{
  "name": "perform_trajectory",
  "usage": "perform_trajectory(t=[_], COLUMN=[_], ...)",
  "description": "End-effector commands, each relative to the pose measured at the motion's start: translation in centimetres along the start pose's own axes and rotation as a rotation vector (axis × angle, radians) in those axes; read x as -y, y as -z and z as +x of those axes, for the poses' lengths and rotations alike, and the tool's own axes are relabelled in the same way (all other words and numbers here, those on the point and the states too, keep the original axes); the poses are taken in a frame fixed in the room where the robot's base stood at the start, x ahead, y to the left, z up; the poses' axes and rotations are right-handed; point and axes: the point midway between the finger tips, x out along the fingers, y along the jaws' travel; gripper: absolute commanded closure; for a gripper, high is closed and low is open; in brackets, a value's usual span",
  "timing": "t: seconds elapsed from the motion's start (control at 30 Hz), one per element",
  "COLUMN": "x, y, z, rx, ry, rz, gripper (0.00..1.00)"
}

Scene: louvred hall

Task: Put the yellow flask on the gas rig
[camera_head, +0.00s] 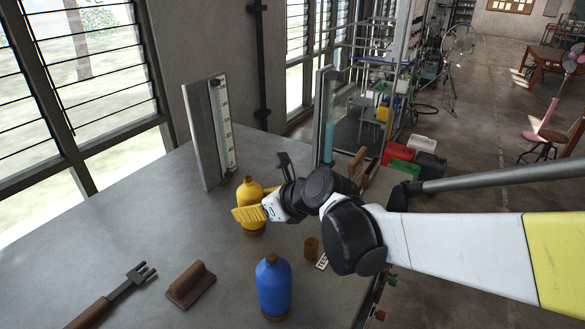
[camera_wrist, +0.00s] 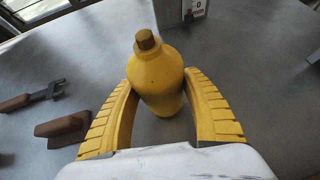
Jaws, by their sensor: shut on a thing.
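The yellow flask (camera_head: 249,192) has a brown cap and stands upright on the grey table, left of centre in the head view. In the wrist view the flask (camera_wrist: 157,82) is between the two yellow fingers, its cap pointing away. My gripper (camera_head: 250,213) is shut on the flask's body; its lower part is partly hidden by a finger in the head view. An upright board with a scale and tube (camera_head: 208,130) stands behind the flask. A second upright with blue liquid (camera_head: 326,125) is farther right. I cannot tell which thing is the gas rig.
A blue flask (camera_head: 273,287) stands nearer the front. A brown-handled fork tool (camera_head: 112,298) and a brown block with a grip (camera_head: 191,285) lie at left. A small brown cup (camera_head: 312,248) and a label (camera_head: 322,261) are right.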

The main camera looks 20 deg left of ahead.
Motion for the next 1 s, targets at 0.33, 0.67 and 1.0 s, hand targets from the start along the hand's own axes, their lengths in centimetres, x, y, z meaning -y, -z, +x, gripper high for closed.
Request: perform_trajectory(t=[0.33,0.67,1.0], x=[0.0,0.0,0.1], y=[0.3,0.2,0.0], z=[0.2,0.1,-4.7], rx=[0.0,0.0,0.0], ry=[0.0,0.0,0.002], rz=[0.0,0.0,0.001], gripper=[0.37,0.25,0.25])
